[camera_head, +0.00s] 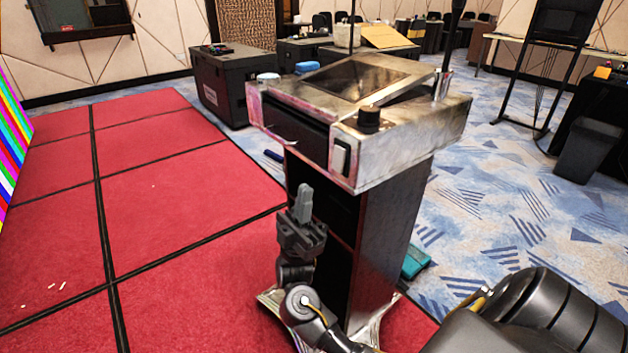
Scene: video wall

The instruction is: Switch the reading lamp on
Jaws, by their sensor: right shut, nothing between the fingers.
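A lectern (385,215) with a worn metal top stands in the middle of the view. A pale rocker-like switch (341,157) in a dark frame is on its front edge, at the right end. A black knob (369,118) stands on the top just above it. A thin dark stalk (450,45) rises from the lectern's right rear; I cannot tell if it is the reading lamp, and no lit lamp shows. My right gripper (304,192) is shut and empty, pointing up in front of the lectern, below and left of the switch, apparently apart from it. My left gripper is out of view.
A black case (222,85) stands behind the lectern at left. A black easel-like stand (545,70) and a dark bin (587,150) are at right. A teal object (414,261) lies beside the lectern's base. The red stage floor (170,190) at left is mostly clear.

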